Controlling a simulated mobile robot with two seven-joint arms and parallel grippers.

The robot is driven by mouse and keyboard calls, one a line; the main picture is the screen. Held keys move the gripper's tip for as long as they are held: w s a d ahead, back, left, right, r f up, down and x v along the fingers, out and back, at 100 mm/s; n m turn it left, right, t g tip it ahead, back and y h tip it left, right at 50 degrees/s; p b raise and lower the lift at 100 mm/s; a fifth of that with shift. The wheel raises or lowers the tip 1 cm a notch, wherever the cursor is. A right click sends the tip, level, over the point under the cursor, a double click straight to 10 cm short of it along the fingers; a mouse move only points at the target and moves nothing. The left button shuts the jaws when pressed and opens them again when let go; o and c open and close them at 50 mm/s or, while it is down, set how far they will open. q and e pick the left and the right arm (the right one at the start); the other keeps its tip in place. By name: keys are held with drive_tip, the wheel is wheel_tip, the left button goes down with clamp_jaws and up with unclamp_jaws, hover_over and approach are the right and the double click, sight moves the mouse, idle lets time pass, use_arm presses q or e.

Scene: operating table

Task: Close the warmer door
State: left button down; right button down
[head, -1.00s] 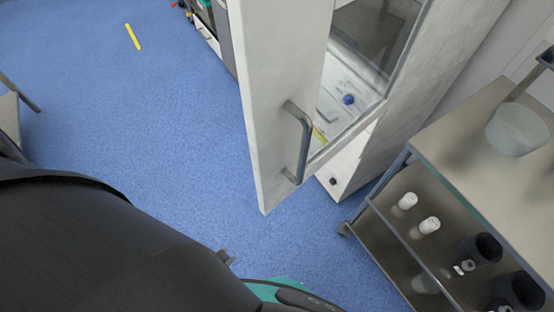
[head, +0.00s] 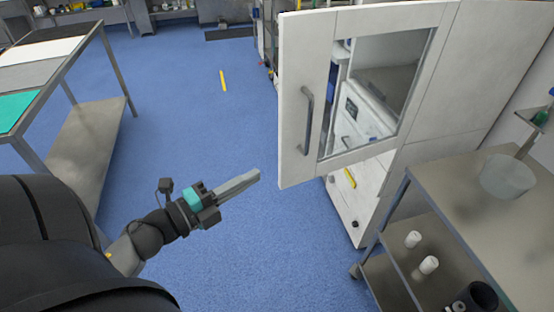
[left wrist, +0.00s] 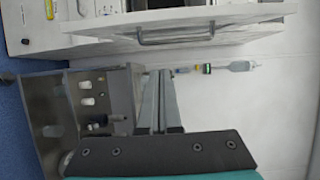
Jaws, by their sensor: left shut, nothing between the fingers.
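The white warmer door (head: 304,100) stands open in the head view, swung out from the white cabinet (head: 440,100). It has a glass window (head: 385,85) and a grey bar handle (head: 307,120) near its free edge. My left gripper (head: 255,175) is shut and empty, to the left of the door's lower corner and apart from it in the picture. In the left wrist view the door (left wrist: 200,32) and its handle (left wrist: 175,38) lie beyond the shut fingers (left wrist: 158,75). My right gripper is not in view.
A metal cart (head: 450,180) with a bowl (head: 508,175) on top and white bottles (head: 428,265) on its shelf stands at the right. A metal table (head: 95,65) stands at the left. Blue floor (head: 200,120) between them is clear.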

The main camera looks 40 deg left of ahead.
sight(281, 149)
use_arm(q)
drive_tip(key=w, duration=1.1)
drive_tip(key=shift+w+d, duration=0.1)
drive_tip(key=shift+d, duration=0.1)
drive_tip(key=shift+w+a, duration=0.3)
drive_tip(key=shift+a, duration=0.25)
